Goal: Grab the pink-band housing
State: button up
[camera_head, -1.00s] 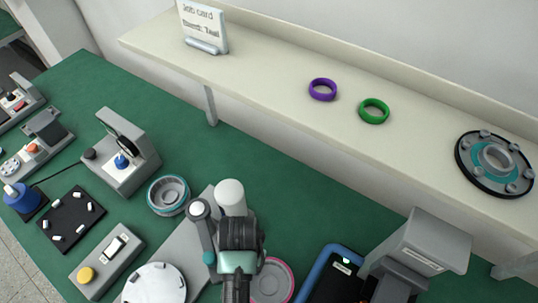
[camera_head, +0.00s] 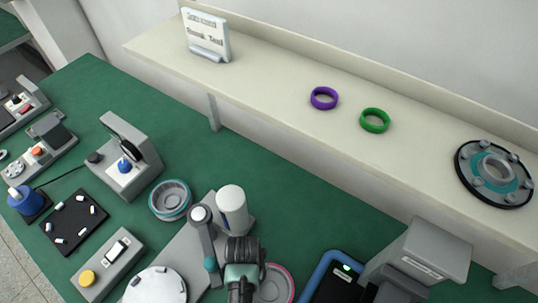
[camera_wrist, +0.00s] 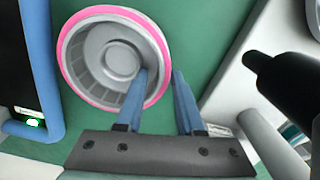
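The pink-band housing (camera_wrist: 92,55) is a round grey cup with a pink rim, lying on the green mat. In the head view only its right part shows (camera_head: 284,283), beside my arm, which hides the rest. In the wrist view my gripper (camera_wrist: 160,78) is open over the housing's edge. One blue finger reaches over the inside of the cup and the other is outside the pink rim, with the wall between them. I cannot tell whether either finger touches it.
A blue-framed tray or screen (camera_head: 335,278) stands close to the right of the housing, and a grey box (camera_head: 430,250) beyond it. A white cylinder (camera_head: 232,210) and grey fixture stand close on the left. A teal-band housing (camera_head: 170,199) lies farther left.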

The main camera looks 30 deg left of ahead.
grip_shut()
jog(key=shift+d, duration=0.1)
dwell(1.1)
